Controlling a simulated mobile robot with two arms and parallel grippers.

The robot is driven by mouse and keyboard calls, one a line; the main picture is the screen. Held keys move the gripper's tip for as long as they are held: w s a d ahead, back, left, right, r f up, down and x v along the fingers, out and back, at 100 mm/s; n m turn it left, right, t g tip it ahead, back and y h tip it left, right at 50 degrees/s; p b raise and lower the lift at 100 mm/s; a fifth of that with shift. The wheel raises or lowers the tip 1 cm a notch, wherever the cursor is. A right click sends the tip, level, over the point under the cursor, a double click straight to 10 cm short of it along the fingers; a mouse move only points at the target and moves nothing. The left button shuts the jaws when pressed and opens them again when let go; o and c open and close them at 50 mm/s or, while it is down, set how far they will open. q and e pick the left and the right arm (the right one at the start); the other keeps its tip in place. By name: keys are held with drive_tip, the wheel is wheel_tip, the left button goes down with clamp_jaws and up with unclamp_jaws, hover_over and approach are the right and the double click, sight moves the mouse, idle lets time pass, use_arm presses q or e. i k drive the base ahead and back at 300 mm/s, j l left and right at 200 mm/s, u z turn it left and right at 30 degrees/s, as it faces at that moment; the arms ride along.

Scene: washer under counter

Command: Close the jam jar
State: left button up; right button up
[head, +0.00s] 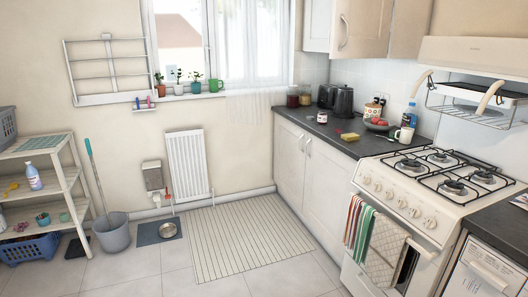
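A small jar with dark red and white colouring (322,117), which looks like the jam jar, stands upright on the dark counter (312,131) near its front edge. It is too small to tell whether a lid sits on it. Two taller dark jars, one reddish (293,97) and one beside it (306,96), stand further back by the window corner. A yellow block (349,136) lies on the counter to the right of the small jar. Neither of my grippers shows in the head view.
A black kettle (343,102), a bowl of red fruit (377,124) and a white mug (404,135) stand along the counter. The white stove (400,196) adjoins it on the right. A striped rug (246,238) covers open floor before the cabinets. A bucket (113,234) stands left.

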sight(322, 117)
drive_tip(key=i, duration=4.5)
drive_tip(key=z, duration=0.15)
drive_tip(key=i, duration=0.05)
